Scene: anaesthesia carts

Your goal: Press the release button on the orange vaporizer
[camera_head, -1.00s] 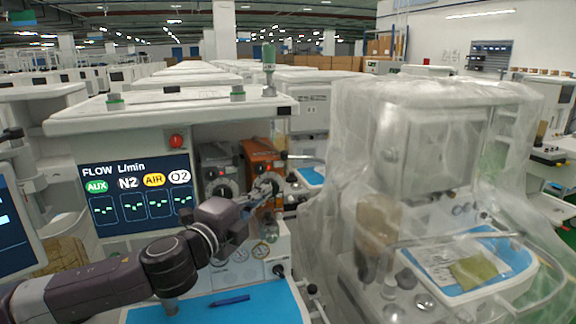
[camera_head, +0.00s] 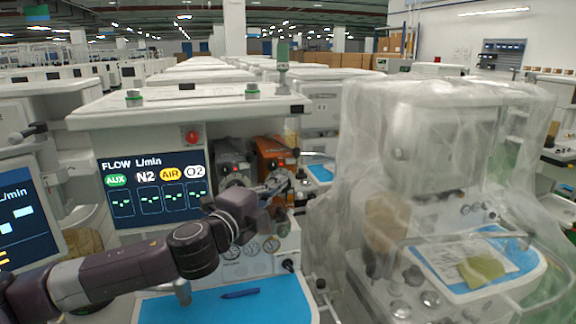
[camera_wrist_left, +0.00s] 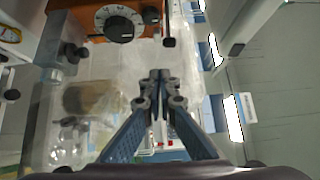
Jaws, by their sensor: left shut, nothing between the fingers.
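The orange vaporizer (camera_head: 270,150) is mounted on the anaesthesia machine, right of a grey vaporizer (camera_head: 232,160). My left gripper (camera_head: 284,180) is just in front of its lower part and partly covers its dial. In the left wrist view the orange vaporizer (camera_wrist_left: 75,18) is at the upper left, with its numbered dial (camera_wrist_left: 120,24). There the left gripper's fingertips (camera_wrist_left: 158,76) are together, empty, below and to the right of the dial. I see no clear contact with the vaporizer. I cannot make out the release button for sure. My right gripper is not in view.
The flow screen (camera_head: 153,187) is left of the vaporizers. Gauges and a blue work surface (camera_head: 215,306) with a pen (camera_head: 240,293) lie below. A plastic-covered machine (camera_head: 430,150) stands close on the right, with a narrow gap between.

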